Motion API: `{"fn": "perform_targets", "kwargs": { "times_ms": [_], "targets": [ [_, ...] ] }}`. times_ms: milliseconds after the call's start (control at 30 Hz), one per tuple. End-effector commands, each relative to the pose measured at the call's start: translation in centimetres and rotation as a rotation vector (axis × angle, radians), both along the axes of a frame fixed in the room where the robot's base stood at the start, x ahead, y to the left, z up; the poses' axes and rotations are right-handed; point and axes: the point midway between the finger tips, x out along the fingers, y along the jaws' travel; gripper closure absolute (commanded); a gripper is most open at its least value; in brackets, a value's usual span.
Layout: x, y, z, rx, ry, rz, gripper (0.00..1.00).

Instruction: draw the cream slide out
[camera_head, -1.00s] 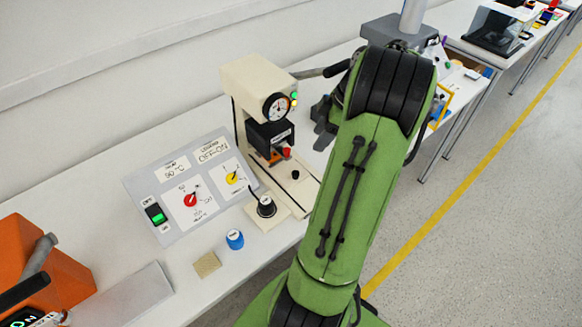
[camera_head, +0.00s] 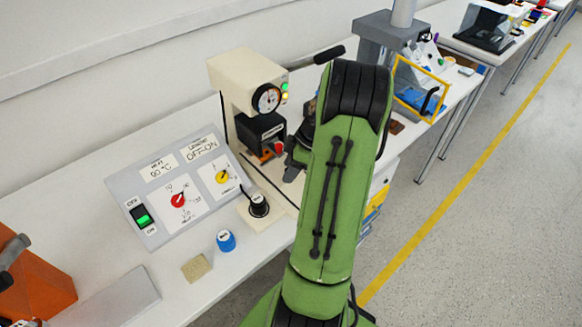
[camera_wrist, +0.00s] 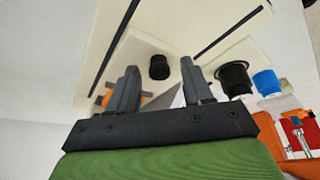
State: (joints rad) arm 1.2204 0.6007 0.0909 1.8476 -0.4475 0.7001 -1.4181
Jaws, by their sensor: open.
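The cream slide (camera_wrist: 190,25) shows in the wrist view as a pale strip between two dark grooves, with a small black knob (camera_wrist: 160,67) standing on it. My gripper (camera_wrist: 158,75) is open, its fingers on either side of the knob with gaps showing; how deep the knob sits between them I cannot tell. In the head view my gripper (camera_head: 296,160) is at the foot of the cream press (camera_head: 240,75), and my arm hides the knob and most of the slide.
Left of the press is a grey panel (camera_head: 150,185) with red and yellow dials and a green-lit switch. A black-topped part (camera_head: 258,205) stands on a cream block near the slide, with a blue cap (camera_head: 226,241) and tan block (camera_head: 196,268) in front. The press lever (camera_head: 328,54) sticks out right.

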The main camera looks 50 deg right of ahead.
Motion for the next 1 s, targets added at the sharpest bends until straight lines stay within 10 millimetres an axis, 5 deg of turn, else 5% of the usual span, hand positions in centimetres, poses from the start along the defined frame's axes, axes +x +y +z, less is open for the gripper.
{"fn": "perform_targets", "kwargs": {
  "times_ms": [367, 700, 1000],
  "targets": [
    [0.0, 0.0, 0.1, 0.000, 0.000, -0.001, 1.00],
    [-0.7, 0.0, 0.0, -0.002, 0.001, -0.003, 1.00],
    [-8.3, 1.6, -0.2, -0.003, 0.003, -0.009, 1.00]
  ]
}}
